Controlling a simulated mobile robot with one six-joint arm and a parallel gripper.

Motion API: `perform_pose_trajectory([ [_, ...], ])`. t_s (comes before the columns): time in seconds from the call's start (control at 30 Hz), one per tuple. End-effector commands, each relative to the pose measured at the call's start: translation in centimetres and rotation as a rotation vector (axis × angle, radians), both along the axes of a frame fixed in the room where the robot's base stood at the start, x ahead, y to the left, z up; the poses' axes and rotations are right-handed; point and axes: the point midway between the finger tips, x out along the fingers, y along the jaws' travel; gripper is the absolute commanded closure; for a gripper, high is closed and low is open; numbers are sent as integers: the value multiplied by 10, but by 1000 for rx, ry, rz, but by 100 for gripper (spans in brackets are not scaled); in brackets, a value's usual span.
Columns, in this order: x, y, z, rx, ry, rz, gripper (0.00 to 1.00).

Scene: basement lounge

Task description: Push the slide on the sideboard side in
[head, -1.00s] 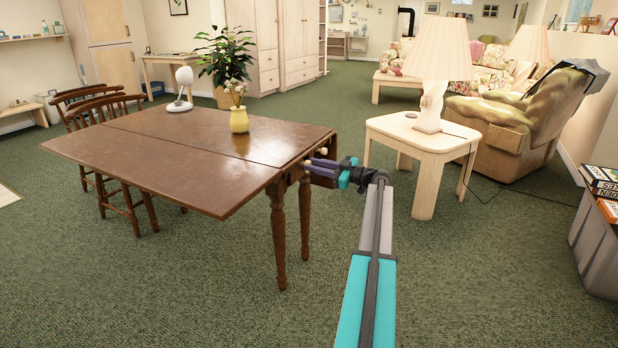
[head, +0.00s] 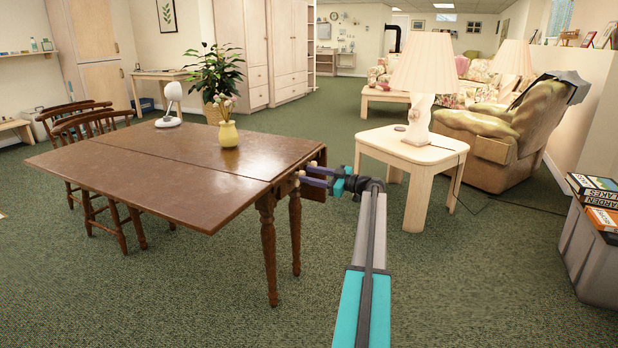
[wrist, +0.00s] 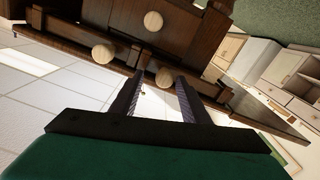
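The dark wooden drop-leaf table (head: 130,165) stands at left centre with its near leaf raised. Pale round knobs show under its right end, one at the table's edge (head: 314,164). In the wrist view, several round knobs show, one at the top (wrist: 153,21), one at left (wrist: 104,53) and one between the fingertips (wrist: 165,77). I cannot tell which belongs to the slide on the sideboard side. My gripper (head: 306,177) is at the table's right end. Its fingers (wrist: 162,72) are apart, with a gap beside the knob; contact is unclear. No sideboard is clearly identifiable.
A pale side table (head: 425,155) with a lamp stands right of my arm. A yellow vase (head: 228,134) and a white object (head: 170,105) stand on the table. Chairs (head: 95,135) are behind it. A grey box (head: 590,255) with boxed games is at right. Green carpet is clear in front.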

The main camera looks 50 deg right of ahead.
Motion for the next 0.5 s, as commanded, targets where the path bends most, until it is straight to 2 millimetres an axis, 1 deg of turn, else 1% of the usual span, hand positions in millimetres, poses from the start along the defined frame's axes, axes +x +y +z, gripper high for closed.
perform_pose_trajectory([
  [0.3,0,3,0,0,1,6,59],
  [0.5,-11,1,1,0,0,6,59],
])
